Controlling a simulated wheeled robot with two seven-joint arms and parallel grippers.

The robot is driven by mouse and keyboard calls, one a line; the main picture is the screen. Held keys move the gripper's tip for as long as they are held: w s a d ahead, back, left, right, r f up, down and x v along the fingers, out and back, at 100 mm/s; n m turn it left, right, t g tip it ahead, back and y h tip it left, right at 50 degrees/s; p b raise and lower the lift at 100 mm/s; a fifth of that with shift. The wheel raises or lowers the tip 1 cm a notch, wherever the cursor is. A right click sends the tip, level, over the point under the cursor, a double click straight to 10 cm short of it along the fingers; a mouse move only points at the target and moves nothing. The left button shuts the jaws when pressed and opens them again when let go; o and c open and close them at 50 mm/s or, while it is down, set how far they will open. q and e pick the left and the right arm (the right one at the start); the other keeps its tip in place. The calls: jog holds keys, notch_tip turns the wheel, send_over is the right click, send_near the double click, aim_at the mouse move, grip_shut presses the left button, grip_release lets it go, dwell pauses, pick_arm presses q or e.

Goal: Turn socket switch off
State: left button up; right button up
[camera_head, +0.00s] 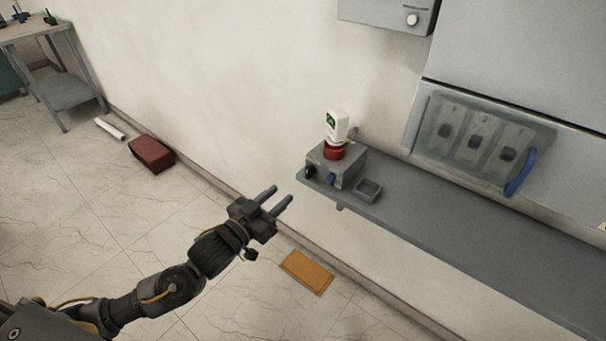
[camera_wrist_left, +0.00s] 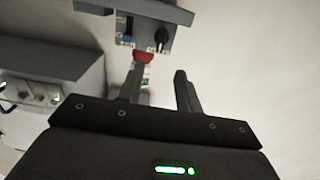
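A grey box (camera_head: 349,166) stands on the left end of a wall shelf. My right gripper is not in view.
The shelf (camera_head: 450,225) is bare to the right. A panel with a blue handle (camera_head: 520,175) is above it.

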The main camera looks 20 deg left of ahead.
aim_at(307, 171)
pick_arm(q)
jog(key=p+x, duration=0.1)
jog(key=x, duration=0.8)
jog(key=shift+w, duration=0.25)
jog(key=shift+w+d, duration=0.25)
jog(key=shift+w, duration=0.3)
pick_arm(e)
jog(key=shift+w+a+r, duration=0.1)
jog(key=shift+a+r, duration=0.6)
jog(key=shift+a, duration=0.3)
pick_arm(q)
jog(key=shift+c, duration=0.4)
grip_shut()
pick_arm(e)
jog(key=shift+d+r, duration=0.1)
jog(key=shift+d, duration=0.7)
